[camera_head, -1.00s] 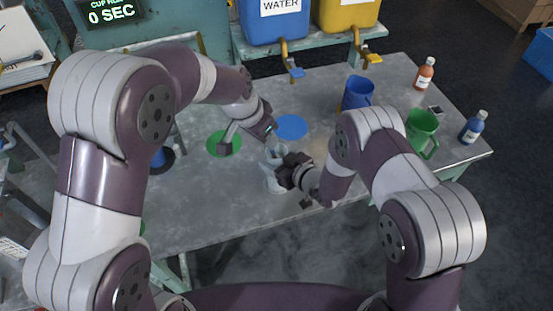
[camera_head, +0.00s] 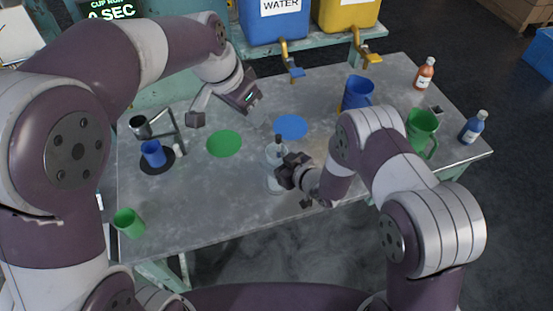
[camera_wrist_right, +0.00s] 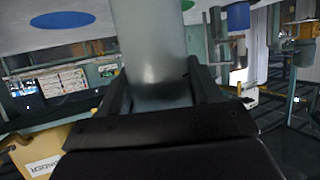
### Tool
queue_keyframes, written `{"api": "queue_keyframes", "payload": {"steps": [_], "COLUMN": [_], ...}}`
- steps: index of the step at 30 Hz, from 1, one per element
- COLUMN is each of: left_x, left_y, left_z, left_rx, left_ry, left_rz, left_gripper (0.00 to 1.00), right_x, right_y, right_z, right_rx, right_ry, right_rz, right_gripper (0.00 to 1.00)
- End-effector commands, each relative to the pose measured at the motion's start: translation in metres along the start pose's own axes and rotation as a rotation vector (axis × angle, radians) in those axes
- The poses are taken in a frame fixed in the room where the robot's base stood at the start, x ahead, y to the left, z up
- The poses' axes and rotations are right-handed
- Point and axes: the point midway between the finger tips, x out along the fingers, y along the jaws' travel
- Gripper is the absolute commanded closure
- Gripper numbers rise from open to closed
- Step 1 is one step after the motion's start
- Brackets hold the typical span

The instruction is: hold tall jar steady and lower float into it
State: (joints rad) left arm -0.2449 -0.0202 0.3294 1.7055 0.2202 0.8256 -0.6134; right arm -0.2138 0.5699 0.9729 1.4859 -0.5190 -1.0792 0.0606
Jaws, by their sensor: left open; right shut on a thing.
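The tall clear jar (camera_head: 272,184) stands upright near the table's front edge. My right gripper (camera_head: 284,172) is shut around it from the right. In the right wrist view the jar is a grey translucent cylinder (camera_wrist_right: 148,45) between the fingers of my right gripper (camera_wrist_right: 157,82). A thin dark piece, seemingly the float's stem (camera_head: 278,141), stands up at the jar's mouth; the float's lower part cannot be made out. My left gripper (camera_head: 228,119) is open and empty, up and left of the jar, apart from it and above the green disc's area.
A green disc (camera_head: 224,144) and a blue disc (camera_head: 291,127) lie flat on the table (camera_head: 205,205). Blue (camera_head: 153,154) and green (camera_head: 129,223) cups are at left. A blue jug (camera_head: 357,92), green jug (camera_head: 422,130) and bottles (camera_head: 473,127) are at right.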

Motion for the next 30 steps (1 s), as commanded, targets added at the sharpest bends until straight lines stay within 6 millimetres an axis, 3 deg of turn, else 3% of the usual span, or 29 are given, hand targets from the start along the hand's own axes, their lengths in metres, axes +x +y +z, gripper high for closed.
{"api": "queue_keyframes", "payload": {"steps": [6,7,9,10,20,30], "left_x": [0.0,0.0,0.0,0.0,0.0,0.001], "left_y": [0.0,0.0,0.0,0.0,0.0,0.0], "left_z": [0.0,0.0,0.0,0.0,0.0,0.0], "left_rx": [0.0,0.0,0.0,0.0,0.0,0.0], "left_ry": [0.0,0.0,0.0,0.0,0.0,0.0], "left_rz": [0.0,0.0,0.0,0.0,0.0,0.0], "left_gripper": [0.53,0.53,0.53,0.53,0.53,0.53], "right_x": [0.0,0.0,0.0,0.0,-0.006,-0.088], "right_y": [0.0,0.0,0.0,0.0,0.0,0.001], "right_z": [0.0,0.0,0.0,0.0,0.0,0.0], "right_rx": [0.0,0.0,0.0,0.0,0.0,0.002], "right_ry": [0.0,0.0,0.0,0.0,-0.001,0.0], "right_rz": [0.0,0.0,0.0,0.0,0.001,0.004], "right_gripper": [0.7,0.33,0.11,0.07,0.07,0.07]}}
